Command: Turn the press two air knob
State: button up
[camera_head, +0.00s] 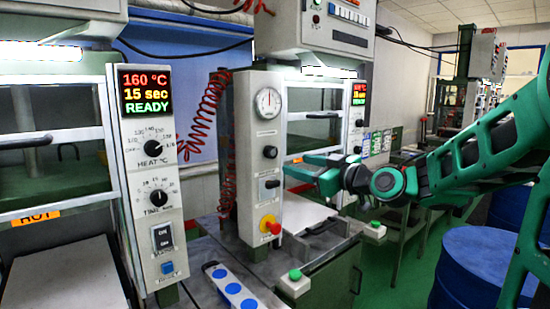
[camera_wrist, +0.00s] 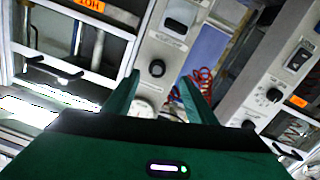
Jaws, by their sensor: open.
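The press two air knob appears to be the small round black knob (camera_head: 270,152) on the white front panel (camera_head: 255,130) of the middle press, below a round gauge (camera_head: 268,103). In the wrist view the panel is upside down, and the knob (camera_wrist: 157,68) shows between my finger tips, above the gauge (camera_wrist: 143,108). My gripper (camera_head: 297,165) is open and empty, to the right of the knob in the head view. The fingers (camera_wrist: 159,77) appear apart from the knob; the exact gap cannot be told. The knob's pointer direction is too small to read.
Below the knob are a rocker switch (camera_head: 269,187) and a red emergency button (camera_head: 273,227). The left press has a heat knob (camera_head: 153,147) and time knob (camera_head: 158,197). Red coiled hose (camera_head: 205,115) hangs between the presses. A blue drum (camera_head: 475,265) stands at right.

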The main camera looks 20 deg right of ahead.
aim_at(273, 153)
jog(key=shift+t, duration=0.3)
jog(key=x, duration=0.7)
jog(key=r+x, duration=0.1)
jog(key=x, duration=0.3)
jog(key=shift+a+r, duration=0.1)
jog(key=shift+a, duration=0.05)
jog(key=c, duration=1)
jog(key=shift+c, duration=0.2)
